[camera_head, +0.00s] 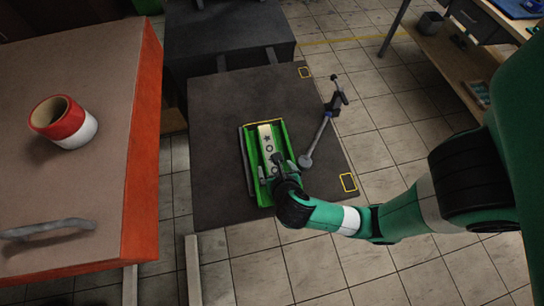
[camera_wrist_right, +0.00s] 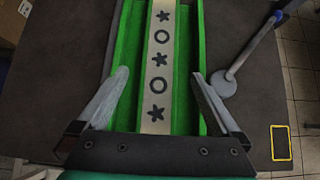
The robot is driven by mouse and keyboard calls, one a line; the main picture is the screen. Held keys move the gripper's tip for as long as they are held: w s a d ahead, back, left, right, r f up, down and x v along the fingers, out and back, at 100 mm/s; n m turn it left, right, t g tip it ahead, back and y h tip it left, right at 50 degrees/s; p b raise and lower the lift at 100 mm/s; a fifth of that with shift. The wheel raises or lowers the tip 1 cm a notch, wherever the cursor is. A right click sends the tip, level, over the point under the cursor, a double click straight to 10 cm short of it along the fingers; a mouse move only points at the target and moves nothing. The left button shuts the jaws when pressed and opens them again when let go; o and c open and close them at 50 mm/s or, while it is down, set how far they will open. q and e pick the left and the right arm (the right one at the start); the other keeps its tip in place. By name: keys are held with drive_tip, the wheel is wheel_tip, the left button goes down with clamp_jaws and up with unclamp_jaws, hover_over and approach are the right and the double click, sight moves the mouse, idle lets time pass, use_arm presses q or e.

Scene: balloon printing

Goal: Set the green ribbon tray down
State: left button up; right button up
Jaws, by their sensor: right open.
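The green ribbon tray (camera_head: 250,144) rests on a dark grey table in the head view. A pale ribbon (camera_head: 266,140) printed with dark stars and rings lies along its middle. The tray also shows in the right wrist view (camera_wrist_right: 126,72), running away from my gripper. My right gripper (camera_head: 273,168) is at the tray's near end. In the wrist view its two fingers (camera_wrist_right: 155,98) are spread on either side of the tray, with the ribbon between them. Whether the fingers touch the tray walls is hard to tell. My left gripper is not in view.
A grey stand with a round foot (camera_head: 305,161) and a rod is close to the tray's right side. Yellow rectangles mark the dark table (camera_head: 215,110) at its right corners. An orange-sided table (camera_head: 95,120) with a red-and-white roll (camera_head: 65,122) is at the left.

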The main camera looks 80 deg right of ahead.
drive_tip(key=b+x, duration=0.2)
drive_tip(key=x, duration=0.2)
drive_tip(key=shift+w+d+f, duration=0.1)
drive_tip(key=shift+d+f, duration=0.05)
drive_tip(key=shift+d, duration=0.05)
drive_tip(key=shift+w+d+f+b, duration=0.15)
drive_tip(key=shift+d+b, duration=0.1)
drive_tip(key=shift+b, duration=0.05)
drive_tip(key=shift+c, duration=0.3)
drive_tip(key=c, duration=1.4)
clamp_jaws()
